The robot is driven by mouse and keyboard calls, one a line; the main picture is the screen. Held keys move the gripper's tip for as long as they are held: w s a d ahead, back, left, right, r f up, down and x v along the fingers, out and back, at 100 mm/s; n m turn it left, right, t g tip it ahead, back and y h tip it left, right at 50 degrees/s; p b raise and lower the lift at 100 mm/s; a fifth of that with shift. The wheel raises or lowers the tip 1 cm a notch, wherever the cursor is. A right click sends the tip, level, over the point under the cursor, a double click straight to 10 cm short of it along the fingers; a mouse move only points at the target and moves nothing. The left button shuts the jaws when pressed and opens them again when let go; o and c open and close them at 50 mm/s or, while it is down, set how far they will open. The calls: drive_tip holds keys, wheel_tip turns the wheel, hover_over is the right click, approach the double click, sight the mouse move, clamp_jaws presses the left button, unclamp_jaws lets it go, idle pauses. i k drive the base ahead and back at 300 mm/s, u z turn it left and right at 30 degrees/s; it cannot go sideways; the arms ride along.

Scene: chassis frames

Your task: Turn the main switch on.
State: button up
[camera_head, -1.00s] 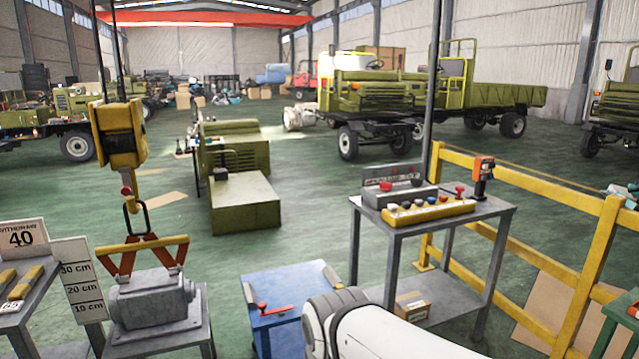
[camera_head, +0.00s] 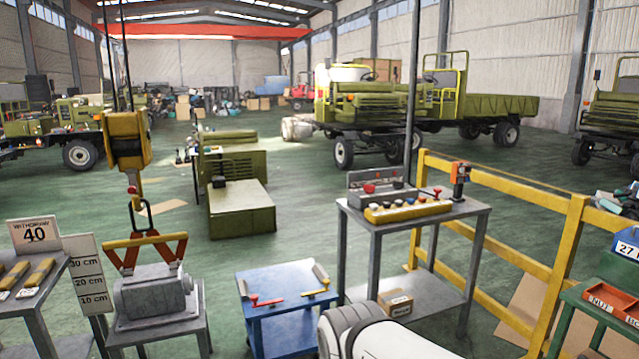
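A grey metal table (camera_head: 468,208) stands right of centre with controls on its top. A grey box (camera_head: 352,198) at its back left carries a red knob (camera_head: 369,188) and a label plate. In front of it lies a yellow panel (camera_head: 385,214) with several coloured buttons and a red knob at its right end. An orange and black device (camera_head: 460,173) stands at the table's right back corner. I cannot tell which control is the main switch, or its position. My white arm shows at the bottom centre; my gripper is out of view.
A blue table (camera_head: 275,309) with red- and yellow-handled tools stands left of the grey table. A yellow railing (camera_head: 515,187) runs behind and right. A hoist hook (camera_head: 130,140) hangs over a grey block (camera_head: 152,292) at left. A green table (camera_head: 570,297) is at right.

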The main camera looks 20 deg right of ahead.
sight(369, 189)
drive_tip(key=z, duration=0.7)
drive_tip(key=i, duration=0.95)
drive_tip(key=z, duration=0.9)
drive_tip(key=i, duration=1.4)
drive_tip(key=u, duration=0.8)
drive_tip(key=i, duration=1.1)
drive_tip(key=u, duration=0.9)
